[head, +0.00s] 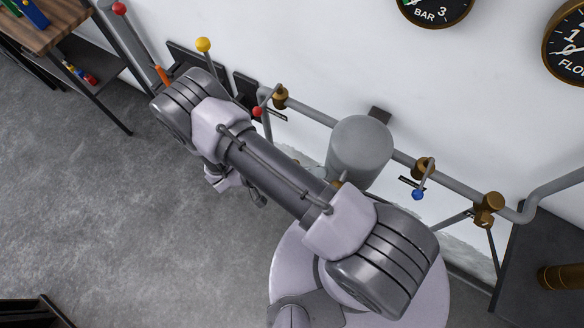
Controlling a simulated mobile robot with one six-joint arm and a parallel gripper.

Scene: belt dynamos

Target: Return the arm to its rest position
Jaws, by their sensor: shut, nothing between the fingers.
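My arm crosses the middle of the head view, from my pale round base at the lower right up to the bent elbow at the upper left. The forearm folds back beneath the elbow and is mostly hidden. My gripper (258,199) shows only as a small dark part below the upper arm, next to a pale wrist piece. It is shut with nothing held, and is apart from the pipe and the levers.
A pipe with valves runs along the white wall; a grey cylinder (360,150) stands at it. Levers have yellow (203,45), red (257,111) and blue (417,194) knobs. A wooden-topped table (50,30) is upper left, a dark cabinet (545,250) right.

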